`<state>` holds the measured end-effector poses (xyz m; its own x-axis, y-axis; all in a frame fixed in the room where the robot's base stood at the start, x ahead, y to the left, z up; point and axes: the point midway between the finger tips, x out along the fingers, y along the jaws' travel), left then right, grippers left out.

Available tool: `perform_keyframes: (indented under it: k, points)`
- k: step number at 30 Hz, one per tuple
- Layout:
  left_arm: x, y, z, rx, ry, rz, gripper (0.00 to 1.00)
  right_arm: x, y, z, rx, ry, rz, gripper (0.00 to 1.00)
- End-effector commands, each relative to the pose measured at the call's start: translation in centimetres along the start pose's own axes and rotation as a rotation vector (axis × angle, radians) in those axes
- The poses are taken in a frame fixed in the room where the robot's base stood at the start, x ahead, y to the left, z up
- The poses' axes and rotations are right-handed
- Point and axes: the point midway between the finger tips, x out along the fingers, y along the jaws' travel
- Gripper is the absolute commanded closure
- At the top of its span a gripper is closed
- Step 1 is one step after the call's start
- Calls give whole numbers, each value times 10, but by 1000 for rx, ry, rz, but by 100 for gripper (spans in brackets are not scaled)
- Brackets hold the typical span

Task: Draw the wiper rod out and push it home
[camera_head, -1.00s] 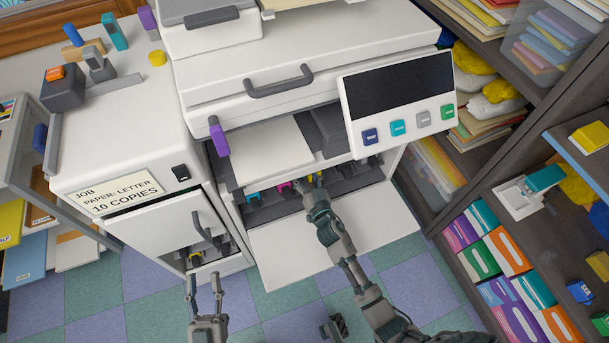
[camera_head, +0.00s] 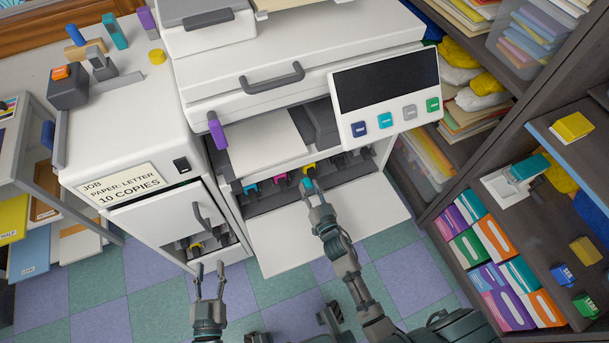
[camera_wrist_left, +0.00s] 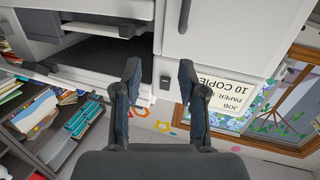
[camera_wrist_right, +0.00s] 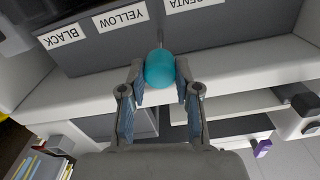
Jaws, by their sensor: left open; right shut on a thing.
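The wiper rod's round teal knob (camera_head: 308,184) is at the front of the copier's open lower bay. My right gripper (camera_head: 312,189) is shut on it. In the right wrist view the knob (camera_wrist_right: 160,68) sits between the fingertips, with a thin pale length of rod behind it, by the YELLOW label (camera_wrist_right: 120,18). The rest of the rod is hidden inside the copier. My left gripper (camera_head: 210,267) is open and empty, in front of the side cabinet's window; its spread fingers also show in the left wrist view (camera_wrist_left: 159,66).
The copier's front door (camera_head: 325,230) is folded down below the bay. Cyan, magenta and yellow parts (camera_head: 280,179) sit inside. The control panel (camera_head: 388,95) overhangs at upper right. Shelves with boxes (camera_head: 495,240) stand at right. The tiled floor (camera_head: 120,300) is clear at lower left.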

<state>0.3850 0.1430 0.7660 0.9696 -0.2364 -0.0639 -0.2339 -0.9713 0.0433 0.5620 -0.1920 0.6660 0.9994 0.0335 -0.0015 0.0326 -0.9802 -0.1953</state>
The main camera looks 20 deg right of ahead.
Motion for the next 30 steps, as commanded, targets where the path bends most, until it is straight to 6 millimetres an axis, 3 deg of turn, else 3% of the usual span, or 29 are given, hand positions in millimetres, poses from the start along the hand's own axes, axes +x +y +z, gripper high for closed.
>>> perform_keyframes:
  k: [3, 9, 15, 23, 24, 27, 30]
  points:
    - [-7, -4, 17, 7, -155, -10, 59, -26, 0, -5, 1, 2, 2, 100]
    - [-22, -10, 47, 13, -353, -23, 59, -54, 0, -3, -1, 1, 1, 100]
    - [-29, -12, 58, 13, -425, -28, 59, -63, 0, -1, 0, 2, 0, 100]
    - [-29, -12, 59, 13, -428, -28, 59, -63, 0, -1, -1, 2, 0, 100]
    - [-29, -12, 59, 13, -428, -28, 59, -63, 0, -1, -1, 2, 0, 66]
    - [-28, -12, 59, 13, -428, -28, 59, -63, 0, -1, -1, 2, 0, 42]
    - [-28, -12, 59, 13, -427, -28, 59, -63, 0, 0, -1, 1, 0, 42]
